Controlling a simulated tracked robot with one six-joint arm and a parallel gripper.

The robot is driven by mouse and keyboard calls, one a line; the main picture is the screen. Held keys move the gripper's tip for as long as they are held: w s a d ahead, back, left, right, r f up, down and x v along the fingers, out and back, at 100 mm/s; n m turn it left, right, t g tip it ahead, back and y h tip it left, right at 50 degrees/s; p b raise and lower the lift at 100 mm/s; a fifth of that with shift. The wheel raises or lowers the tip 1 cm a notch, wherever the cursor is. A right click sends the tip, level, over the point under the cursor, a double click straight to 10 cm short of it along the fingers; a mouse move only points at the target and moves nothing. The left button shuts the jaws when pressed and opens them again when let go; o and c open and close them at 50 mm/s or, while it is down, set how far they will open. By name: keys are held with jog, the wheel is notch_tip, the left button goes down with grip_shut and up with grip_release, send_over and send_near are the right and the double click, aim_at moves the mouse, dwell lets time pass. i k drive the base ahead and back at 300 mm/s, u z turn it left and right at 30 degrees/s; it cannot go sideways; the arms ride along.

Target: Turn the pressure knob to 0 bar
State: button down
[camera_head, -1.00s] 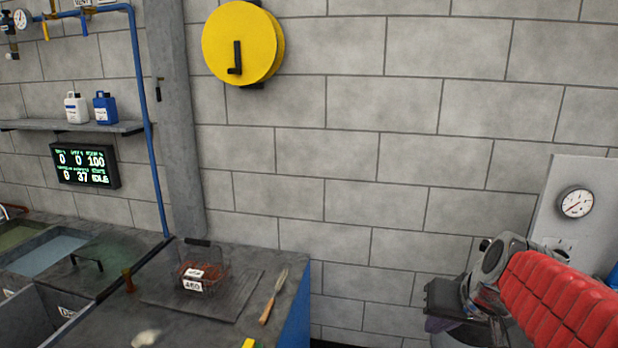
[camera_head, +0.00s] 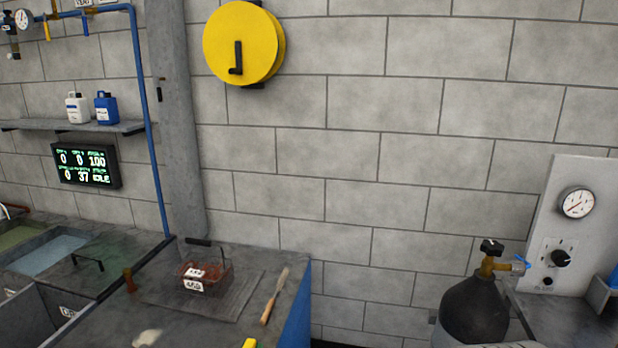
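The pressure knob (camera_head: 561,258) is a black round knob on a light grey panel (camera_head: 541,215) at the right. Small markings surround it, too small to read. A round white pressure gauge (camera_head: 576,203) with a red needle sits above it on the same panel; the needle appears to point toward the lower left. A smaller black button or fitting (camera_head: 548,281) is below and left of the knob. My gripper is not in view, so its state does not show.
A dark gas cylinder (camera_head: 474,308) with a brass valve and black cap stands left of the panel. A blue holder (camera_head: 612,281) is at the right edge. A bench with a wire basket (camera_head: 206,275) and a wooden-handled tool (camera_head: 273,297) lies left. Bare wall fills the middle.

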aim_at(561, 258)
jog(key=z, duration=1.55)
jog(key=k, duration=0.65)
jog(key=u, duration=0.15)
jog(key=i, duration=0.3)
jog(key=u, duration=0.2)
